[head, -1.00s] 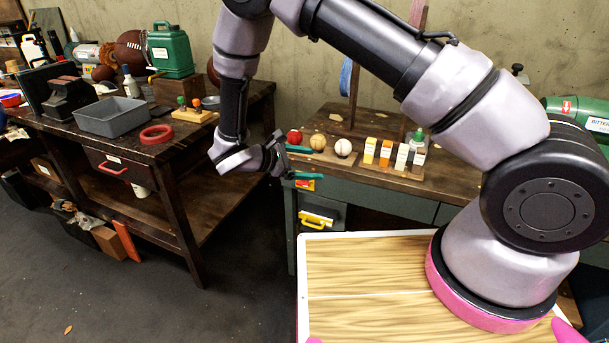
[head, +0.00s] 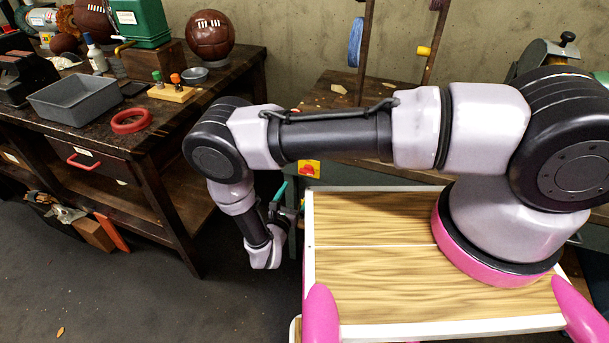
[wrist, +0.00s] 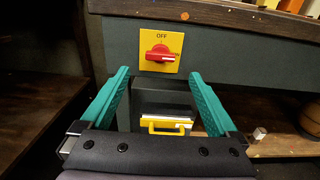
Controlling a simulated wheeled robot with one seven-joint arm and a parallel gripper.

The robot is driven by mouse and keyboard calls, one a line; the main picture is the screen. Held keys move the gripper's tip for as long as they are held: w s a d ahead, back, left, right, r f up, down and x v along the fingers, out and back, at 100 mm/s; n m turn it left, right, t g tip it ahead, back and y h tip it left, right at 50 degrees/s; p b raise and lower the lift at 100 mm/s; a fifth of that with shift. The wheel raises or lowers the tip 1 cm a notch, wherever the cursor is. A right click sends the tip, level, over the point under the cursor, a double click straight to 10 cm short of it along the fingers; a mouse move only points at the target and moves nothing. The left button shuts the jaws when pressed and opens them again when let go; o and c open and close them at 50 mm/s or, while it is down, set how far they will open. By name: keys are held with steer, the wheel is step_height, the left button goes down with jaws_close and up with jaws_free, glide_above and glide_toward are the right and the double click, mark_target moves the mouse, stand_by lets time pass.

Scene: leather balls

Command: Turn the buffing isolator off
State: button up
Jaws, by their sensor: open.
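The buffing isolator is a yellow plate (wrist: 175,41) marked OFF at its top, with a red rotary knob (wrist: 159,54). The knob's grip lies roughly level, its white mark toward the right, away from the OFF label. In the head view the isolator (head: 309,169) shows on the bench front, partly hidden by my arm. My gripper (wrist: 159,74) is open and empty, its two teal fingers on either side of the isolator in the wrist view. The fingers appear short of the knob, with no visible contact. In the head view my gripper (head: 286,200) is partly hidden.
A yellow handle (wrist: 166,123) on a box sits below the isolator, between the fingers in the wrist view. The bench edge (wrist: 240,20) runs above. A left workbench holds a grey tray (head: 86,96) and a red ring (head: 131,121). Floor between is clear.

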steer(key=x, duration=0.7)
steer(key=shift+w+d, duration=0.1)
steer(key=shift+w, duration=0.1)
steer(key=c, duration=1.4)
steer(key=shift+o, duration=0.2)
steer(key=shift+n, duration=0.4)
steer(key=n, duration=1.7)
